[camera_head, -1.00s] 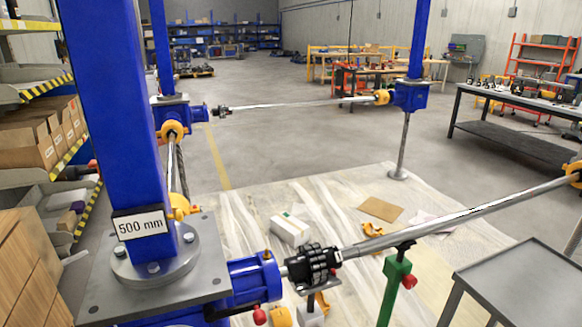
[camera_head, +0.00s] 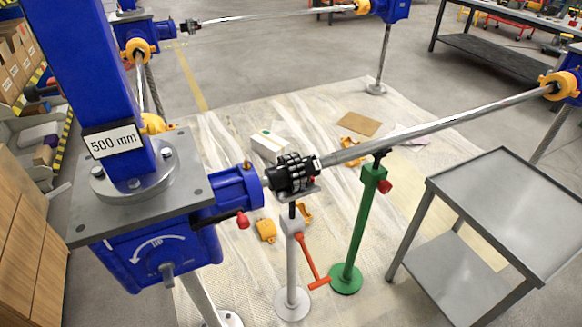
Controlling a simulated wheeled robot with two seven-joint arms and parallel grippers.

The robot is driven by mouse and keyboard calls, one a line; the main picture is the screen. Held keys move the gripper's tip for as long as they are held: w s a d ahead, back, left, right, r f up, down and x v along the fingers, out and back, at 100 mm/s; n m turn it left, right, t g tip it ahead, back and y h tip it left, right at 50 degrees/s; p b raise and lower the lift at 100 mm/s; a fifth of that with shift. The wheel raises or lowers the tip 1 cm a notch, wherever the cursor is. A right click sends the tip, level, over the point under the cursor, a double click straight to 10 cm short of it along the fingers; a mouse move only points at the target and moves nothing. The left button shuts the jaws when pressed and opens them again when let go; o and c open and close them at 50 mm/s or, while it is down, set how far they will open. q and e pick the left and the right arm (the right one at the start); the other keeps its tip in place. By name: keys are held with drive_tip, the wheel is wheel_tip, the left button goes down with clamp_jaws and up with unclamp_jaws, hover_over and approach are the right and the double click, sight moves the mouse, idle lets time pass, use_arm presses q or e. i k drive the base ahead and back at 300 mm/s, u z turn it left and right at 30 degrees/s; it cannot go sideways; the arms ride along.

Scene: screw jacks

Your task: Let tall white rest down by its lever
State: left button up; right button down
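The tall white rest (camera_head: 291,265) stands upright on a round pale base (camera_head: 292,303) on the floor sheet. Its dark upper post and small cradle are under the black coupling (camera_head: 291,174) at the end of the long steel shaft (camera_head: 440,124). Whether the cradle touches the coupling is hard to tell. Neither of my grippers is in view.
A green stand (camera_head: 361,225) with a red knob stands close to the right of the rest. A blue gearbox (camera_head: 165,250) with a red-knobbed handle (camera_head: 243,220) is at the left. A grey metal cart (camera_head: 510,205) is at the right. Yellow parts (camera_head: 265,230) lie behind.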

sight(299, 236)
drive_tip(key=u, duration=3.1)
drive_tip(key=k, duration=1.9)
drive_tip(key=z, duration=1.95)
drive_tip(key=i, duration=1)
drive_tip(key=z, duration=0.45)
